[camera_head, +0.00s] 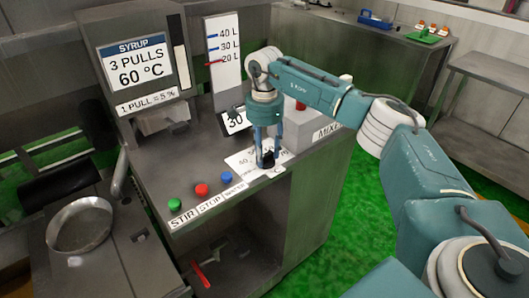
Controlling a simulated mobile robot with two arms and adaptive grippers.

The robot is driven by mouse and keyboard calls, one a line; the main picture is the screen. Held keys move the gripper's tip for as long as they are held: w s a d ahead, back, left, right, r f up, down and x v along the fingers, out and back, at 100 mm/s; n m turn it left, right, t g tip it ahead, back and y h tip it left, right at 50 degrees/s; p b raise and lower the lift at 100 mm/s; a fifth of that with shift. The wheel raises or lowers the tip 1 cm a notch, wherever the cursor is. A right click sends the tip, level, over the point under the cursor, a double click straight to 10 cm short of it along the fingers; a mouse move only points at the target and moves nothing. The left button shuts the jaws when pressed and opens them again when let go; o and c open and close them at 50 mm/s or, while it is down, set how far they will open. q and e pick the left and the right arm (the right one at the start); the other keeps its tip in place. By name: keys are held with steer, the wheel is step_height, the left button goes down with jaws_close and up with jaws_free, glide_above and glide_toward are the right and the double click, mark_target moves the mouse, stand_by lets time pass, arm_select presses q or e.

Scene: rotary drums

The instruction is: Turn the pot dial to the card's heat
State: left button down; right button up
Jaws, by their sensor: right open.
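The card (137,62) at the upper left of the console reads SYRUP, 3 PULLS, 60 °C. A white dial plate (245,160) with printed numbers lies on the console top; 40 is legible, the rest is partly covered. My right gripper (267,158) points down over this plate, its fingers open and apart. A dark shape at the fingertips seems to be the dial's knob, but I cannot tell it from the fingertips or see its setting or any contact. My left gripper is out of view.
Green, red (202,190) and blue buttons sit on the front edge above STIR and STOP labels. A level scale (224,50) and a sign reading 30 (235,121) stand behind. A metal pan (82,226) is at left. A grey MIX box (310,128) stands close right of the gripper.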

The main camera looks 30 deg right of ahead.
steer(key=shift+f, duration=0.55)
jaws_close()
